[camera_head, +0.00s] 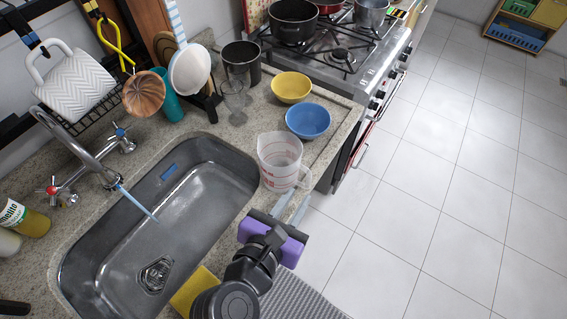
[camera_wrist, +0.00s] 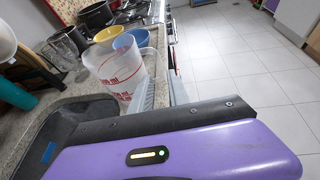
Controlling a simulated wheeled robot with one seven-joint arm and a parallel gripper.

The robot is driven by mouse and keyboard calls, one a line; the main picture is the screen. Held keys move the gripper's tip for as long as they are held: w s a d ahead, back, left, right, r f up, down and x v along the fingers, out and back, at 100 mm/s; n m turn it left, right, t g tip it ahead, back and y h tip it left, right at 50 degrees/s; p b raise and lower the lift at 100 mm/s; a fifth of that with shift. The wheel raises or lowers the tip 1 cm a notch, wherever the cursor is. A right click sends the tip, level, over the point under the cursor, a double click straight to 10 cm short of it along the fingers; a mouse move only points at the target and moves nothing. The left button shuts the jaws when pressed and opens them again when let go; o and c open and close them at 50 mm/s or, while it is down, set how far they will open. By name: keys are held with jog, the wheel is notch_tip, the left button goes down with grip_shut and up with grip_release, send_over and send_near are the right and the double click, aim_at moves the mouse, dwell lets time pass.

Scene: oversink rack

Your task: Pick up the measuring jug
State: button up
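The measuring jug (camera_head: 280,158) is clear with red markings and stands upright on the counter edge, right of the sink. Its handle (camera_head: 304,178) points to the lower right, towards my gripper. My gripper (camera_head: 295,201) has its two pale fingers apart, with nothing seen held between them. The fingers are just short of the handle; I cannot tell whether they touch it. In the wrist view the jug (camera_wrist: 120,70) is just left of and beyond the fingers (camera_wrist: 163,93), its lower part hidden by my gripper.
The sink (camera_head: 165,215) with a running tap lies left of my gripper. Behind the jug stand a blue bowl (camera_head: 308,121), a yellow bowl (camera_head: 291,87) and a clear glass (camera_head: 235,97). The stove (camera_head: 345,55) is further back. Open floor (camera_head: 440,190) lies right.

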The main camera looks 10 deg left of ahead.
aim_at(308, 183)
jog(key=shift+p+x, duration=0.4)
jog(key=shift+x, duration=3.4)
jog(key=shift+r, duration=0.1)
grip_shut()
